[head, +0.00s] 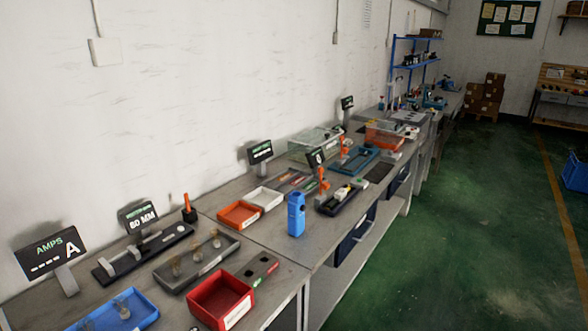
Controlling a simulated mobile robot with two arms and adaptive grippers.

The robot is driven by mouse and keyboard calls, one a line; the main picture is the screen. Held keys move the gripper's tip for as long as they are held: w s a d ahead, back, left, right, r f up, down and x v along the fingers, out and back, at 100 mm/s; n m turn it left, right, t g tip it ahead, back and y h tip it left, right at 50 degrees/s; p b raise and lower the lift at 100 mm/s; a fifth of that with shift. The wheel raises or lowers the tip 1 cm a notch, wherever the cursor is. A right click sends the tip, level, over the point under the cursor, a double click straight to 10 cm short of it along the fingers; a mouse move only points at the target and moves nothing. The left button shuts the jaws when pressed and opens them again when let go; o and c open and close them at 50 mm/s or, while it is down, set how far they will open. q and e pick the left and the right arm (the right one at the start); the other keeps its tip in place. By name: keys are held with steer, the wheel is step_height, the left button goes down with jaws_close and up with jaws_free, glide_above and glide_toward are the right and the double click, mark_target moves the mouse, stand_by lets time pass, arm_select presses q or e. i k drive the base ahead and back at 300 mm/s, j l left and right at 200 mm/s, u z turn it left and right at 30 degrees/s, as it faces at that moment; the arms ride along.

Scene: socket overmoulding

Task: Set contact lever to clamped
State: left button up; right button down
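Several orange handles stand up along the bench, and I cannot tell which of them is the contact lever. One orange handle (187,201) on a dark base stands at the back near the "80 MM" display (139,217). A second orange handle (322,179) stands at a dark fixture (331,208) further right. A third orange handle (343,146) stands further off by a blue tray (371,160). Whether any handle is clamped is too small to tell. Neither of my grippers is in view.
A red bin (221,300), a blue tray (90,322), a grey tray (178,286) and an "AMPS" display (49,247) crowd the near bench. A blue upright device (296,213) stands near the front edge.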

mark_target(325, 186)
steer(key=i+l+u, duration=0.3)
steer(key=u, duration=0.15)
steer(key=i+l+u, duration=0.2)
steer(key=l+u, duration=0.2)
steer(key=l, duration=0.15)
steer(key=i+l, duration=0.15)
steer(key=l, duration=0.25)
steer(key=i+l+u, duration=0.1)
steer(key=l, duration=0.3)
steer(key=i+l, duration=0.2)
steer(key=l, duration=0.2)
steer(key=i+l, duration=0.1)
steer(key=l, duration=0.3)
steer(key=i+l+u, duration=0.1)
steer(key=l, duration=0.3)
steer(key=i+l, duration=0.15)
steer(key=l, duration=0.25)
